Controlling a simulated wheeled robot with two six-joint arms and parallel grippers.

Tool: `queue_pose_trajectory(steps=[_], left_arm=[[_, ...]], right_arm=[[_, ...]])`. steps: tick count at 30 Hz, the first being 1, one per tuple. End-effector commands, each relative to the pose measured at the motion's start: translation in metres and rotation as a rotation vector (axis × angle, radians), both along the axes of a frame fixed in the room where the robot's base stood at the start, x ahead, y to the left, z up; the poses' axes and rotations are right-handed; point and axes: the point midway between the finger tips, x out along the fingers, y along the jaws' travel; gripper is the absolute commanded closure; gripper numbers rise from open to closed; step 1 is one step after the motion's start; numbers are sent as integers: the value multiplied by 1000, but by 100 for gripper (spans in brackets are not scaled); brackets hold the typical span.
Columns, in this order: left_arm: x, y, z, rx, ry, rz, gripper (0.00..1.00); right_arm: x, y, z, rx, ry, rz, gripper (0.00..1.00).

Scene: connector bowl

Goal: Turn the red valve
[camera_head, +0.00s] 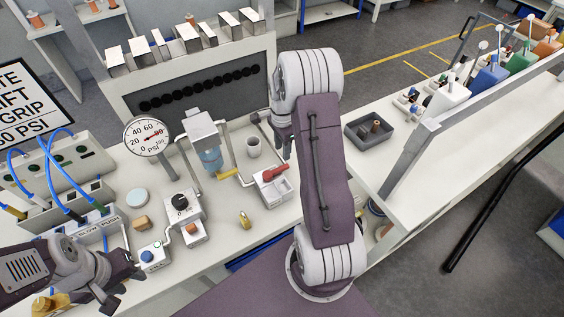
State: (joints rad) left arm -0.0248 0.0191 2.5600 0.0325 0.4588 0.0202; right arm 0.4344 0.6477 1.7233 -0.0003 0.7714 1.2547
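The red valve (275,172) is a red lever handle on a small white block on the bench, right of centre in the head view. My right gripper (270,139) hangs from the large arm, above and behind the valve and apart from it. Its fingers look spread, with nothing seen between them; my arm hides part of it. My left gripper (119,268) is at the lower left, over the bench's front edge. Its fingers are spread and empty, and it is well away from the valve.
A pressure gauge (147,137), a blue-bowled filter unit (210,160) and a black dial (180,203) stand left of the valve. A white cup (253,147) is behind it. A brass fitting (244,220) lies in front. A grey tray (371,131) is to the right.

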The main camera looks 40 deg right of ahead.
Motion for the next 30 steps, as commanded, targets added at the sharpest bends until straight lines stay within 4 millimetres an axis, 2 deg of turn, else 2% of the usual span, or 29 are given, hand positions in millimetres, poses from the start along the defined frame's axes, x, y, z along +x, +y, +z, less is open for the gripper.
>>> queue_pose_trajectory(steps=[4, 12, 15, 19, 25, 26, 29, 30], left_arm=[[0, 0, 4, 0, 0, 0, 64], [0, 0, 17, 0, 0, 0, 64], [0, 0, 19, 0, 0, 0, 64], [0, 0, 20, 0, 0, 0, 64], [0, 0, 19, 0, 0, 0, 64], [0, 0, 19, 0, 0, 0, 64], [0, 0, 19, 0, 0, 0, 64], [0, 0, 19, 0, 0, 0, 64]], right_arm=[[-1, 1, -15, 3, 5, 4, 62], [-1, 2, -69, 1, 4, 6, 62], [-1, 1, -82, 1, 2, 7, 62], [0, 1, -90, 0, -1, 7, 62], [0, 1, -91, 0, -1, 7, 62], [0, 1, -91, 0, -1, 7, 67], [0, 1, -90, 0, -1, 7, 95], [0, 1, -90, 0, -1, 7, 100]])
